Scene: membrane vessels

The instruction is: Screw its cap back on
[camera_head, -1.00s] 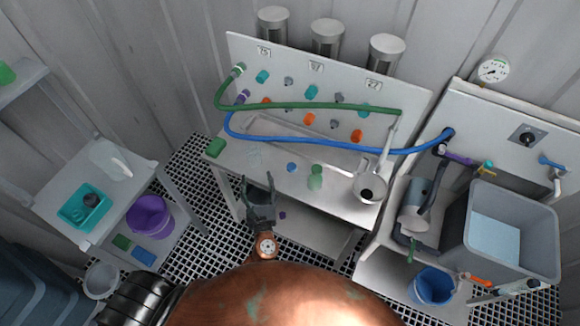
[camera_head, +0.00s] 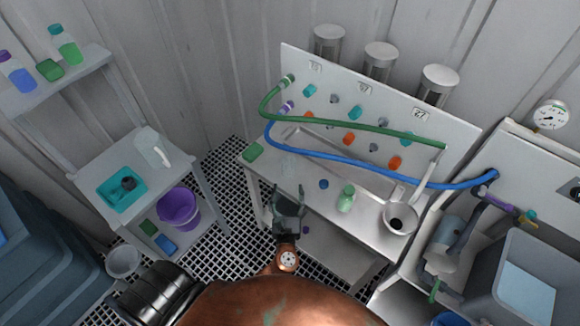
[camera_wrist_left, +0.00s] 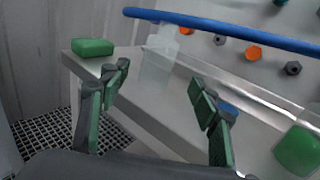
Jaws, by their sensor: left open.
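A clear, faint, open-topped bottle (camera_head: 289,165) stands upright on the bench near its front edge; it also shows in the left wrist view (camera_wrist_left: 158,62) between and beyond the fingers. A small blue cap (camera_head: 323,184) lies on the bench to its right, partly hidden by the right finger in the left wrist view (camera_wrist_left: 229,109). A green bottle (camera_head: 346,198) stands farther right, and shows in part in the wrist view (camera_wrist_left: 298,150). My left gripper (camera_head: 289,193) is open and empty at the bench's front edge, short of the clear bottle. My right gripper is not in view.
A green block (camera_head: 253,151) lies at the bench's left end. Blue (camera_head: 340,160) and green (camera_head: 350,131) hoses arch across the bench. A funnel (camera_head: 399,219) is at its right. A shelf with bottles (camera_head: 65,45) stands at far left.

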